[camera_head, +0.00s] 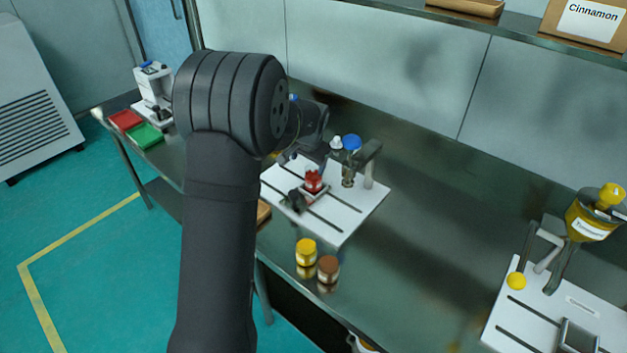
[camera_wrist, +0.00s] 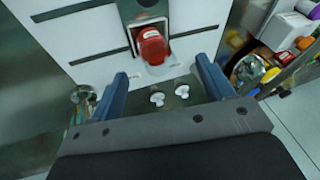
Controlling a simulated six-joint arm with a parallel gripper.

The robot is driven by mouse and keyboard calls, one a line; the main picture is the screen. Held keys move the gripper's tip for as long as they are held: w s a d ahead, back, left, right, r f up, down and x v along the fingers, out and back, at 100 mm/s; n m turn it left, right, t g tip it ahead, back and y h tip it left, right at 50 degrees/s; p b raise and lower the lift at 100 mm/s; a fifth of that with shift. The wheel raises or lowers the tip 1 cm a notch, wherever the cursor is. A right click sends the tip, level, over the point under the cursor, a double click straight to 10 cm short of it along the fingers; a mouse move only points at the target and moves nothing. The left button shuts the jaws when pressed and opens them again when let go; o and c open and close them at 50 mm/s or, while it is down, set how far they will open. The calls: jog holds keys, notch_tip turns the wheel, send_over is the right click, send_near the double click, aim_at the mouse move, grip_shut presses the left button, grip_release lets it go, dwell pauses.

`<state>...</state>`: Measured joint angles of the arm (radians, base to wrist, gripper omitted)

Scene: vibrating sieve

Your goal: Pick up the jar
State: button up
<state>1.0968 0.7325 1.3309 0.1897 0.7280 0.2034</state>
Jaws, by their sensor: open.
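A red-topped jar (camera_head: 313,181) sits in a small square holder on the white board (camera_head: 339,229) in the head view. In the wrist view the red jar (camera_wrist: 153,46) shows just beyond my fingertips, roughly midway between them. My gripper (camera_wrist: 160,67) is open, its two blue fingers apart with nothing between them. The red jar appears apart from both fingers. In the head view my arm hides most of the gripper. A yellow-lidded jar (camera_head: 306,250) and a brown-lidded jar (camera_head: 328,268) stand on the metal table in front of the board.
A metal stand (camera_head: 367,163) with a blue-topped part rises behind the red jar. A second board at right carries a yellow-filled hopper (camera_head: 588,217). Red (camera_head: 125,120) and green (camera_head: 145,135) trays lie at left. The table's middle right is clear.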

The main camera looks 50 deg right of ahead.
aim_at(313, 177)
jog(key=shift+w+d+f+n+t, duration=0.1)
jog(key=shift+w+d+f+n, duration=0.3)
jog(key=shift+d+f+n, duration=0.9)
jog(key=shift+w+d+f+n+t, duration=0.1)
jog(key=shift+w+d+f+n, duration=0.35)
jog(key=shift+f+n, duration=1.65)
jog(key=shift+w+d+f+n+t, duration=0.1)
jog(key=shift+w+d+f+n, duration=0.25)
jog(key=shift+d+f+n, duration=1.35)
jog(key=shift+a+f+m, duration=0.6)
jog(key=shift+a, duration=0.15)
jog(key=c, duration=1.1)
jog(key=shift+c, duration=0.2)
